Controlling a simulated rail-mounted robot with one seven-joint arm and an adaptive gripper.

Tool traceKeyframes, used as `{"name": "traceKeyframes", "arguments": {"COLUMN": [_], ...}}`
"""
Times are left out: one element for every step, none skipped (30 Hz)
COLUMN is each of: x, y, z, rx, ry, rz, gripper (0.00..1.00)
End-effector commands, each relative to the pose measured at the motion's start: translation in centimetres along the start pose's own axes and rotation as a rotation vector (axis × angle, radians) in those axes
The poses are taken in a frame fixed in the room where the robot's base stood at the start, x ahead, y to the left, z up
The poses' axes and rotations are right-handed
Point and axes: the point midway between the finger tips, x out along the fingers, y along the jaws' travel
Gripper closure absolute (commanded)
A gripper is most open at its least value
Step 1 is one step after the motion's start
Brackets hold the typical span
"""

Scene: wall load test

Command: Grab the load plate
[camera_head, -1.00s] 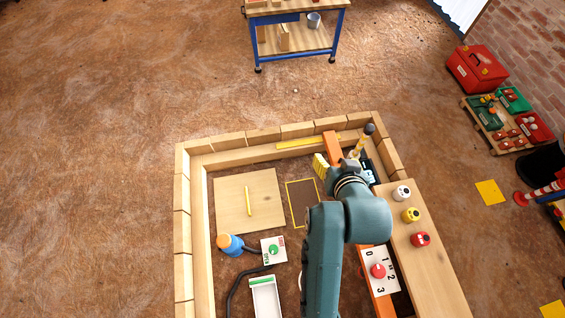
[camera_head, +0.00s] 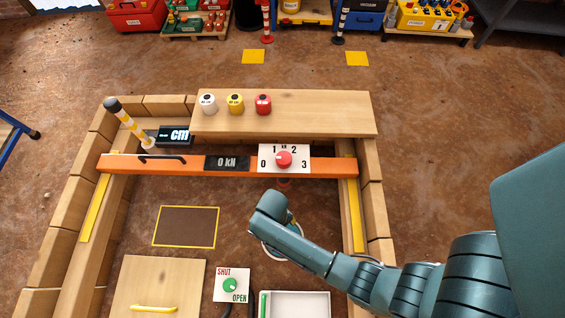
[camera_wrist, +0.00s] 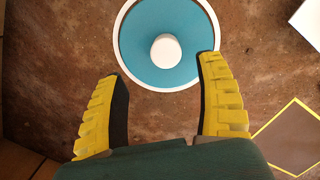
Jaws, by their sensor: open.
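The load plate, a round teal disc with a white rim and a white central knob (camera_wrist: 165,49), lies flat on the brown ground in the wrist view. In the head view only part of its white rim (camera_head: 267,247) shows, below my wrist, which hides the rest. My gripper (camera_wrist: 160,67) has its two yellow ribbed fingers spread apart, with nothing between them. The knob appears just beyond the fingertips, between their lines. The right fingertip overlaps the plate's edge in the picture; I cannot tell the height gap.
An orange beam (camera_head: 225,170) with a red dial (camera_head: 284,159) spans the wooden frame. A yellow-outlined dark rectangle (camera_head: 187,227), wooden lid (camera_head: 158,280), SHUT/OPEN switch (camera_head: 231,286) and white tray (camera_head: 296,304) lie inside.

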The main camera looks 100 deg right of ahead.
Motion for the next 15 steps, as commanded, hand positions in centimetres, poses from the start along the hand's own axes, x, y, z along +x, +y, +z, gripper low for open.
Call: {"name": "traceKeyframes", "arguments": {"x": [1.7,2.2,2.6,2.8,3.0,3.2,3.4,3.7,4.2,4.7,5.2,6.0,6.6,7.1,7.8], "y": [0.0,0.0,-0.1,-0.1,-0.1,-0.1,-0.1,-0.2,-0.2,-0.3,-0.4,-0.6,-0.7,-0.8,-0.8], "z": [-0.1,-0.1,-0.1,-0.1,-0.1,-0.1,-0.1,-0.1,-0.1,-0.2,-0.2,-0.2,-0.3,-0.3,-0.2], "rx": [-0.001,-0.001,-0.001,-0.001,-0.001,-0.001,-0.002,-0.002,-0.002,-0.003,-0.003,-0.002,-0.002,-0.002,-0.001], "ry": [0.0,-0.001,0.001,0.002,0.003,0.003,0.003,0.003,0.002,0.002,0.002,0.002,0.002,0.002,0.001], "rz": [0.0,0.0,0.0,0.0,0.0,0.0,0.0,0.0,0.0,0.0,0.0,0.0,0.0,0.0,0.0], "gripper": [0.29,0.29,0.29,0.29,0.29,0.29,0.29,0.29,0.29,0.29,0.29,0.29,0.29,0.29,0.29]}}
